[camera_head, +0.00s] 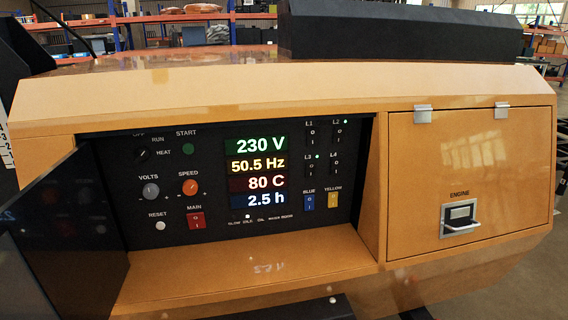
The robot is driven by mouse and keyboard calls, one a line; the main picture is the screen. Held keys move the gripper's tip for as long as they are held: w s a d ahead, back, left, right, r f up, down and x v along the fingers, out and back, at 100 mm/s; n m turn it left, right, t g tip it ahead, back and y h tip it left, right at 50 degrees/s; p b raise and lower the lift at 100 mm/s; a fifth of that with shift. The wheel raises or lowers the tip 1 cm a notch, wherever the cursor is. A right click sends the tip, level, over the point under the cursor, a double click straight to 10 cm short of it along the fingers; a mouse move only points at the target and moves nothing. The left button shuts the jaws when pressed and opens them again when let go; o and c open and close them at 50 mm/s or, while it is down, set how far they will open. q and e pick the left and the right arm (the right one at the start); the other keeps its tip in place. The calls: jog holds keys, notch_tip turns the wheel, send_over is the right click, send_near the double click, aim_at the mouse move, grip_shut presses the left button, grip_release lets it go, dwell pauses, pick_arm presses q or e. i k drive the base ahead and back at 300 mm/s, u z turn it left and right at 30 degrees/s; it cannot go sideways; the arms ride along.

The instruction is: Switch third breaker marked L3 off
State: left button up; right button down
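The third breaker, marked L3 (312,170), is a small black rocker switch on the dark control panel (215,140), right of the lit displays. A green light (317,156) glows beside its label. Breaker L1 (311,135) is above it, L2 (336,133) is above right, and L4 (334,168) is to its right. A green light also glows beside L2; I see none lit at L1 or L4. The exact rocker tilt is too small to tell. Neither of my grippers shows in the head view.
The panel sits recessed in an orange housing, above a ledge (240,280). A dark door (70,235) stands open on the left. Blue (308,202) and yellow (334,201) switches sit below the breakers. A closed engine hatch (460,160) is on the right.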

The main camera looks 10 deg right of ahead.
aim_at(311, 166)
jog(key=k, duration=0.5)
jog(key=z, duration=1.8)
jog(key=i, duration=0.9)
jog(key=u, duration=3.05)
